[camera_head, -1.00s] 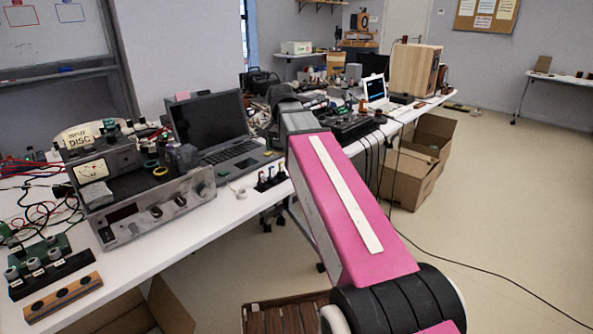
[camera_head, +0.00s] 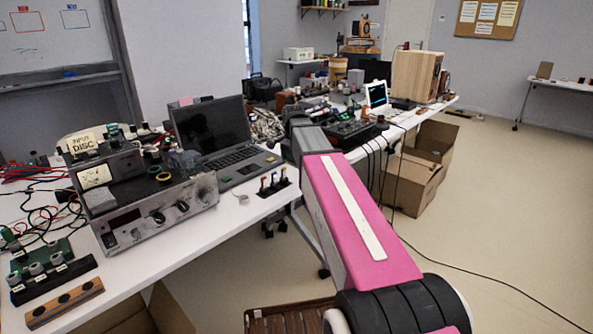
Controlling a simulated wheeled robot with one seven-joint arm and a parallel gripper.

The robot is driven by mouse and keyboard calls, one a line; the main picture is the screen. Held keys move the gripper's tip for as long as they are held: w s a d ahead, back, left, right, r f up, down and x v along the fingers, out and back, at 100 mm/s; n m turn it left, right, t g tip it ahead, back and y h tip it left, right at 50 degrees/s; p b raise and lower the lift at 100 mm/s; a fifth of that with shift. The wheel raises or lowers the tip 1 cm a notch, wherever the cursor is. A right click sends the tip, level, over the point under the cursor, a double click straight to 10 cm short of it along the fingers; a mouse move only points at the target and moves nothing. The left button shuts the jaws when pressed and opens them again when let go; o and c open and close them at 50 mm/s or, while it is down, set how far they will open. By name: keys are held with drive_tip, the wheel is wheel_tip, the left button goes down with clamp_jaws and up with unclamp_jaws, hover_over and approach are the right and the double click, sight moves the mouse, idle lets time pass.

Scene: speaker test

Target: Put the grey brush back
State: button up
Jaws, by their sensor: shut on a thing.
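My arm reaches from the lower right toward the table's middle, with a pink link and a grey far end. My gripper is not visible; the arm's far end hides that area. I cannot make out the grey brush. A small black rack (camera_head: 274,188) near the table's front edge, right of the laptop, holds short upright pieces with red, blue and yellow parts. They are too small to identify.
A silver device with knobs (camera_head: 157,213) and an open laptop (camera_head: 215,135) stand left of my arm. A wooden block with round holes (camera_head: 65,303) lies at the front left. Clutter fills the table behind. Cardboard boxes (camera_head: 412,185) stand on the floor at right.

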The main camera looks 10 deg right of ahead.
sight(296, 175)
drive_tip(key=shift+w+d+f, duration=0.4)
drive_tip(key=shift+d+f, duration=0.2)
drive_tip(key=shift+d, duration=0.1)
drive_tip(key=shift+f, duration=1.85)
drive_tip(key=o, duration=0.8)
drive_tip(key=shift+f, duration=0.15)
wheel_tip(296, 175, up, 12)
drive_tip(key=shift+r, duration=0.15)
